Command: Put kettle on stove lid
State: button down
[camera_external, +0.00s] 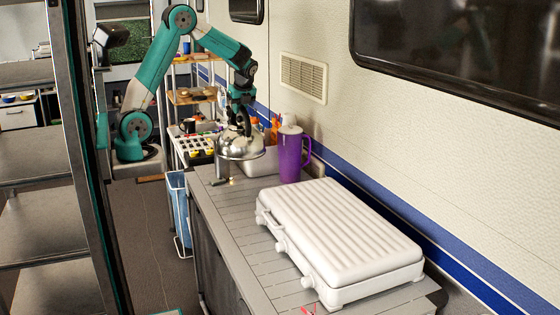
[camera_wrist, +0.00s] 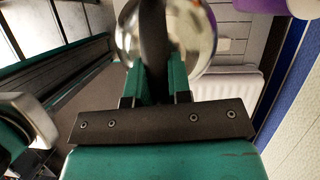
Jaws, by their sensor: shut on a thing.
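The shiny metal kettle (camera_external: 240,149) hangs from my gripper (camera_external: 237,122) above the far end of the counter. My gripper is shut on the kettle's dark handle, which also shows in the wrist view between the green fingers (camera_wrist: 158,80). The round metal body of the kettle (camera_wrist: 200,40) fills the top middle of the wrist view. The white stove with its ribbed lid closed (camera_external: 340,230) sits on the near part of the counter, to the right of and nearer than the kettle. The stove lid is bare. The wrist view shows part of the ribbed white lid (camera_wrist: 225,83).
A purple pitcher (camera_external: 290,158) stands on the counter by the wall, between kettle and stove. A white basin (camera_external: 262,163) lies behind the kettle. The grey counter (camera_external: 235,235) is clear left of the stove. A shelf rack (camera_external: 50,170) stands at the left.

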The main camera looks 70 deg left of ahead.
jog(key=w+d+r+m+t+h+p, duration=0.1)
jog(key=w+d+r+m+t, duration=0.15)
jog(key=w+d+m, duration=0.5)
jog(key=w+d+r+m+t+p, duration=0.1)
jog(key=w+d+r+m, duration=0.25)
jog(key=w+d, duration=0.8)
jog(key=s+d+r+m+t+h, duration=0.1)
jog(key=d+r+m, duration=0.15)
jog(key=d, duration=0.65)
jog(key=s+d+r+m+h, duration=0.1)
jog(key=d+m, duration=0.2)
jog(key=d, duration=0.7)
jog(key=s+d+r+m+t+h, duration=0.1)
jog(key=d+r+m+h, duration=0.15)
jog(key=d, duration=0.65)
notch_tip(320, 180, down, 20)
jog(key=p, duration=0.2)
jog(key=shift+d+f+y, duration=0.2)
jog(key=shift+y, duration=0.25)
jog(key=shift+s+f+g, duration=0.1)
jog(key=shift+f+g, duration=0.05)
jog(key=shift+g, duration=0.1)
jog(key=c, duration=1.1)
grip_release()
jog(key=shift+o, duration=0.2)
